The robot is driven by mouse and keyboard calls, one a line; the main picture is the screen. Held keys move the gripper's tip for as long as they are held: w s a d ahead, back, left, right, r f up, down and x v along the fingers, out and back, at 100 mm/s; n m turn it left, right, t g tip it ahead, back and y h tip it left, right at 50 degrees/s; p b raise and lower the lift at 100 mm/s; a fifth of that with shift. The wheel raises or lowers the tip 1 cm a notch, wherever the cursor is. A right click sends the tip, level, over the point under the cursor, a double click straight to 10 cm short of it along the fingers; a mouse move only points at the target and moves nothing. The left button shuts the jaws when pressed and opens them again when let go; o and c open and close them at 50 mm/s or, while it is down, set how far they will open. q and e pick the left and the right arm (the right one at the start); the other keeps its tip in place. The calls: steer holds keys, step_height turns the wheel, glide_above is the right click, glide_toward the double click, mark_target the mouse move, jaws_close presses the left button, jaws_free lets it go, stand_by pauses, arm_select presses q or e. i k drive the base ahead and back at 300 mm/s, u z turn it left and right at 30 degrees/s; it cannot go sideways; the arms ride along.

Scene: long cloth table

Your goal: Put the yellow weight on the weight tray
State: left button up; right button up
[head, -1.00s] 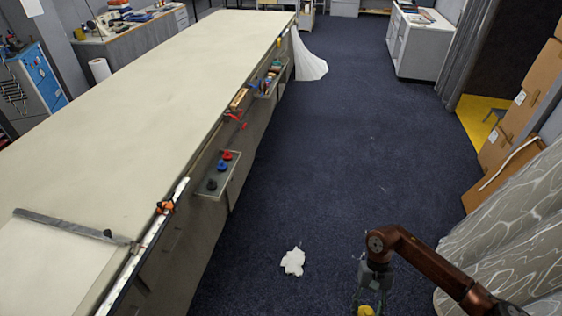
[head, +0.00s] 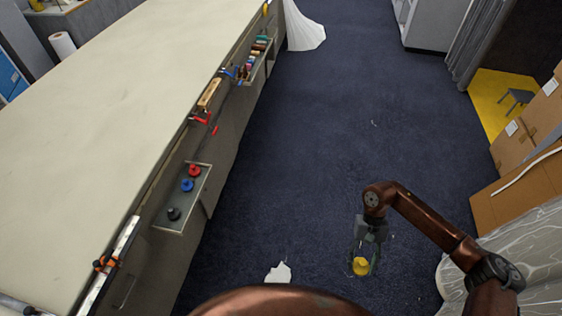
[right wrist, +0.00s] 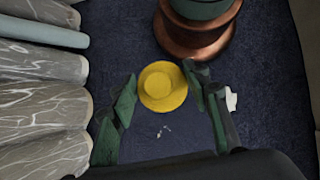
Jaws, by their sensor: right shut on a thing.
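The yellow weight (head: 361,267) is held in my right gripper (head: 366,262), over the blue floor on the right side of the head view. In the right wrist view the yellow weight (right wrist: 162,87) sits between the two green fingers of the right gripper (right wrist: 160,84), which is shut on it. The weight tray (head: 191,204) is a shallow grey tray on the table's side, left of the gripper and well apart from it. It holds a red weight (head: 194,170), a blue weight (head: 187,185) and a black weight (head: 173,214). My left gripper is not in view.
The long cloth table (head: 110,110) fills the left. Beyond the weight tray, another side tray (head: 257,66) holds small coloured items. A white crumpled thing (head: 279,273) lies on the floor. Cardboard boxes (head: 525,130) and a pale patterned curtain (head: 535,235) stand at the right. The floor between is clear.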

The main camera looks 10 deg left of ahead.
mark_target(180, 204)
steer(key=u, duration=0.6)
steer(key=i, duration=0.9)
steer(key=u, duration=1.3)
steer(key=i, duration=0.45)
steer(key=u, duration=0.35)
